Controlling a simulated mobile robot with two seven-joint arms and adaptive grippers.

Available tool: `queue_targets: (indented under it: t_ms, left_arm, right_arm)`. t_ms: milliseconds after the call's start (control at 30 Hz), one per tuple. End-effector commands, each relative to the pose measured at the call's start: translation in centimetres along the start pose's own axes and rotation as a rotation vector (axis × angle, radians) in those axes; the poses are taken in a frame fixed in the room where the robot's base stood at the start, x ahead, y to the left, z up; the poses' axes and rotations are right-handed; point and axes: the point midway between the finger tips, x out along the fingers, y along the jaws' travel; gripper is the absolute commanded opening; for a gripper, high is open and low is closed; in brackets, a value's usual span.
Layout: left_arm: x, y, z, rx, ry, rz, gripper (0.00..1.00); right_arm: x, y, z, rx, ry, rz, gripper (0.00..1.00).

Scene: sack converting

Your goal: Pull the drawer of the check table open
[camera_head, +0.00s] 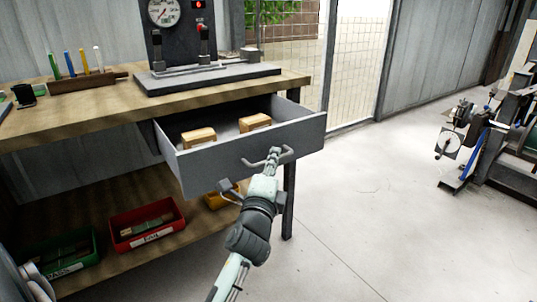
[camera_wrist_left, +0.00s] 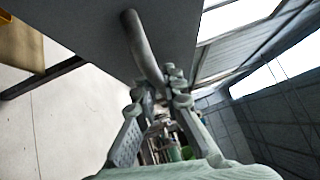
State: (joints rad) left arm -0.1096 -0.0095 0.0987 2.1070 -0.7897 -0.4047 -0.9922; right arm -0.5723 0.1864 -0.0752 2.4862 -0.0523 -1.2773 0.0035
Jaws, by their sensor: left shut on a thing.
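The check table (camera_head: 105,110) has a wooden top and a grey drawer (camera_head: 215,152) under it. The drawer stands well out from the table, and two small tan blocks (camera_head: 198,136) lie inside it. My left gripper (camera_head: 273,155) is at the drawer front, shut on the bar handle (camera_head: 250,164). In the left wrist view the handle (camera_wrist_left: 143,45) runs down from the grey drawer front (camera_wrist_left: 85,30) to between the fingers of my left gripper (camera_wrist_left: 160,100). The right gripper is in neither view.
A gauge stand (camera_head: 205,78) and a pen holder (camera_head: 88,81) stand on the tabletop. A red bin (camera_head: 146,222) and a green bin (camera_head: 62,252) sit on the lower shelf. A table leg (camera_head: 289,200) is close beside my left arm. The floor (camera_head: 370,200) to the right is clear up to a machine (camera_head: 495,140).

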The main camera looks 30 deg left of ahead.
Motion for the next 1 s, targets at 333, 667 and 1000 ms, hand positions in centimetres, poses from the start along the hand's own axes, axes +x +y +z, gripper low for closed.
queue_targets:
  t_ms: [333, 667, 1000]
  left_arm:
    - [-1.3, -0.4, -1.4, -0.001, 0.002, -0.002, 0.0]
    - [-1.4, -0.4, -1.4, 0.0, 0.002, -0.002, 0.0]
    - [-1.3, -0.4, -1.4, 0.0, 0.001, -0.001, 0.31]
  right_arm:
    - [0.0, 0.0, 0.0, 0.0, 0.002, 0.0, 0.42]
    - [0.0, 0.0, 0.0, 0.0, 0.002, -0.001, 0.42]
    - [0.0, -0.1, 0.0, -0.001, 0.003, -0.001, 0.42]
